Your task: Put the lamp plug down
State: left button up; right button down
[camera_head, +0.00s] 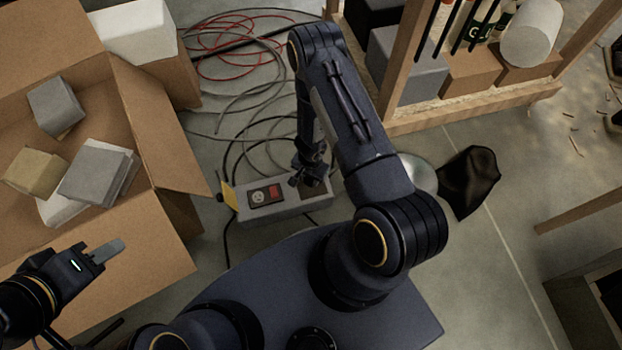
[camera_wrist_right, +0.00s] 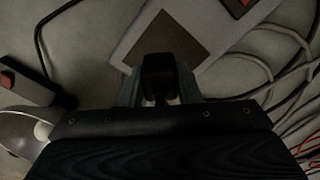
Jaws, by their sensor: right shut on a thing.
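My right gripper (camera_wrist_right: 158,90) is shut on the black lamp plug (camera_wrist_right: 158,72), which sits between its fingers in the right wrist view. In the head view the right gripper (camera_head: 309,172) hangs over the right part of a grey power box (camera_head: 285,209); the plug is hard to make out there. In the wrist view the plug overlaps a brown square panel (camera_wrist_right: 185,38) on the box; I cannot tell if they touch. My left gripper (camera_head: 105,252) is beside the cardboard box at lower left, its finger gap unclear.
The power box has a socket (camera_head: 258,197), a red switch (camera_head: 274,190) and a yellow flap (camera_head: 228,195). Loose cables (camera_head: 240,75) cover the floor behind it. An open cardboard box (camera_head: 150,230) stands left, a wooden shelf (camera_head: 470,105) right. A black item (camera_head: 470,180) lies on the floor.

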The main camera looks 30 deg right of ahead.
aim_at(311, 180)
jog(key=shift+w+d+f, duration=0.3)
jog(key=shift+w+f, duration=0.2)
jog(key=shift+f, duration=0.35)
jog(key=f, duration=0.1)
jog(key=f+b, duration=0.2)
jog(key=shift+w+d+f, duration=0.15)
jog(key=shift+w+f, duration=0.1)
jog(key=shift+r, duration=0.1)
jog(key=shift+f+b, duration=0.65)
jog(key=shift+b, duration=0.1)
jog(key=c, duration=1.1)
grip_release()
jog(key=shift+o, duration=0.2)
jog(key=shift+r, duration=0.15)
